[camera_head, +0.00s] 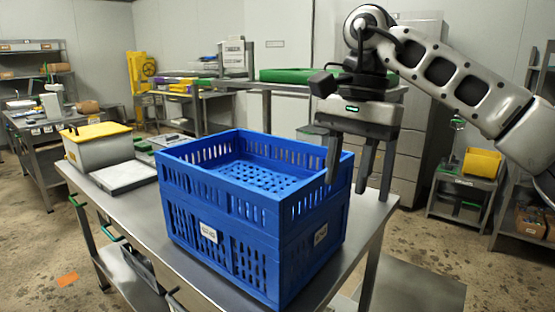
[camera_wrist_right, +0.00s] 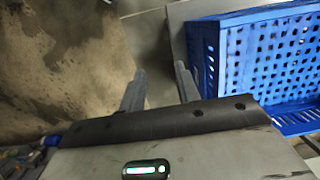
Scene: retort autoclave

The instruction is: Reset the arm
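My right gripper (camera_head: 361,165) hangs from the right arm, fingers pointing down, beside the right side of the blue crate. In the head view its two fingers are spread apart with nothing between them. The right wrist view also shows the two fingers (camera_wrist_right: 160,90) apart and empty, with the crate (camera_wrist_right: 213,50) to their right. One finger overlaps the crate's right rim in the head view; I cannot tell whether it touches. The blue crate (camera_head: 228,215) stands upright on the metal table, and its visible inside is empty. My left gripper is not in view.
The metal table (camera_head: 130,203) also bears a white box with a yellow lid (camera_head: 98,145) and a flat grey-white device (camera_head: 124,177) at the left. A bench with a green tray (camera_head: 290,75) stands behind. A shelf with a yellow bin (camera_head: 482,162) stands at the right.

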